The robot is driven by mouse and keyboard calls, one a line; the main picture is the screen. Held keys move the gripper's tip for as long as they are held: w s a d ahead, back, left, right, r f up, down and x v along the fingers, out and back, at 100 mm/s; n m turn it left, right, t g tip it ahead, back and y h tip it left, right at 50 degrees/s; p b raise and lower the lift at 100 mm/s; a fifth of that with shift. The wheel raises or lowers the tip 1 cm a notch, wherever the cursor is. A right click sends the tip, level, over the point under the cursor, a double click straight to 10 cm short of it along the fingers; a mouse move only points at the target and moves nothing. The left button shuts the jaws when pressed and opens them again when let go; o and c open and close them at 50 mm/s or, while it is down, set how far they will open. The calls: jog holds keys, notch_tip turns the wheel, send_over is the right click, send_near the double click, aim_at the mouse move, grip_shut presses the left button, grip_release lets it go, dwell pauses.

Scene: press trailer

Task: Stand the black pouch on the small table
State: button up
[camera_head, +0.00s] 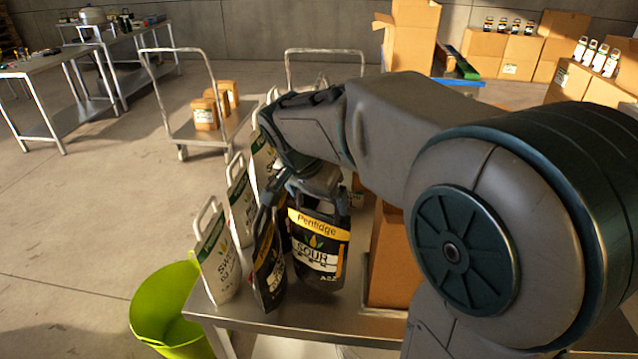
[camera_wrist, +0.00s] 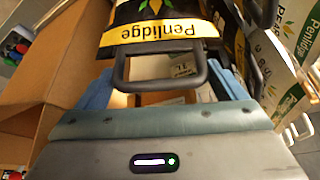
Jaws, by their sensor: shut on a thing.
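The black pouch (camera_head: 318,250) with a yellow "Penlidge" band and the word "SOUR" hangs upright below my gripper (camera_head: 312,185), among other pouches over a metal tabletop (camera_head: 250,318). In the wrist view, my gripper's blue fingers (camera_wrist: 165,88) are shut on the pouch's dark loop handle, with the pouch (camera_wrist: 160,32) beyond. I cannot tell whether the pouch's base touches the tabletop.
A second black pouch (camera_head: 268,262) and white pouches (camera_head: 218,258) stand close on the left. A cardboard box (camera_head: 392,262) is close on the right. A green bucket (camera_head: 160,305) sits by the near corner. Open floor lies left.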

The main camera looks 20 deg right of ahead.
aim_at(317, 212)
jog(key=shift+w+f, duration=0.1)
jog(key=shift+f, duration=1.75)
jog(key=o, duration=1.8)
jog(key=shift+c, duration=0.2)
jog(key=v, duration=1.2)
jog(key=s+d+f+n+y, duration=0.3)
jog(key=s+f+n, duration=0.6)
jog(key=s+f, duration=0.3)
jog(key=s+d+b, duration=0.1)
jog(key=s, duration=0.2)
jog(key=shift+s, duration=0.15)
